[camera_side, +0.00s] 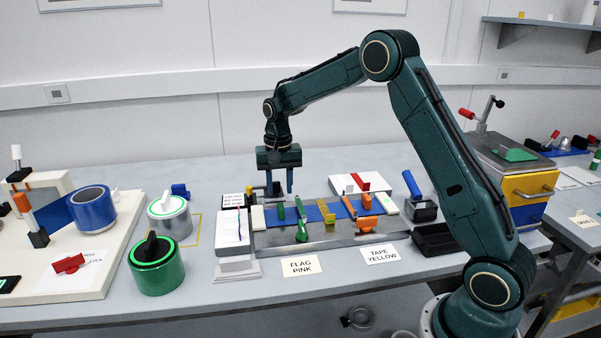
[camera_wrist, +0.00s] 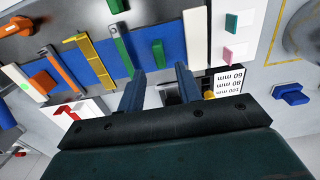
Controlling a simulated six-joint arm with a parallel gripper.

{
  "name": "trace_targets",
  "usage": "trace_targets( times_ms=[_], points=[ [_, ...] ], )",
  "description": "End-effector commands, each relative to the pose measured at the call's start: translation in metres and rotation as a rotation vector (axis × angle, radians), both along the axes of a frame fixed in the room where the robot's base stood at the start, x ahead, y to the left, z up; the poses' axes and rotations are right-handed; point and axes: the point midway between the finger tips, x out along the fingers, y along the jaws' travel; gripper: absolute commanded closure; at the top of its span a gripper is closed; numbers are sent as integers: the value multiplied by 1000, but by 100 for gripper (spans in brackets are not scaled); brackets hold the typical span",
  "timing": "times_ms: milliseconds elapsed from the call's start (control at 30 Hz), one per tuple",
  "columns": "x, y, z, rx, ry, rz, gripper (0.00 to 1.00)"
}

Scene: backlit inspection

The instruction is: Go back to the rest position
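My gripper (camera_side: 279,188) hangs from my bent green arm over the left back part of the grey work board (camera_side: 330,240). Its fingers point down and stand apart, with nothing seen held between them. In the wrist view the two blue-grey fingers of my gripper (camera_wrist: 160,82) are also spread. Below them lie a blue strip (camera_wrist: 170,48) with several green, yellow and orange pieces across it, and a white card (camera_wrist: 229,84) with printed mm sizes. The gap between fingertips and board cannot be judged exactly.
A white block (camera_side: 233,232) stands at the board's left end. Left of it are a green-ringed cylinder (camera_side: 156,268), a silver cylinder (camera_side: 170,216) and a blue roll (camera_side: 92,208). A black tray (camera_side: 433,240) sits right.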

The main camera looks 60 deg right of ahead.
Motion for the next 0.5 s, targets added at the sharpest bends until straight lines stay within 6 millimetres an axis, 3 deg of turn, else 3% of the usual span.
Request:
trace_targets(
  times_ms=[500],
  points=[
    [-2,2,7,-1,-6,9,65]
  ],
)
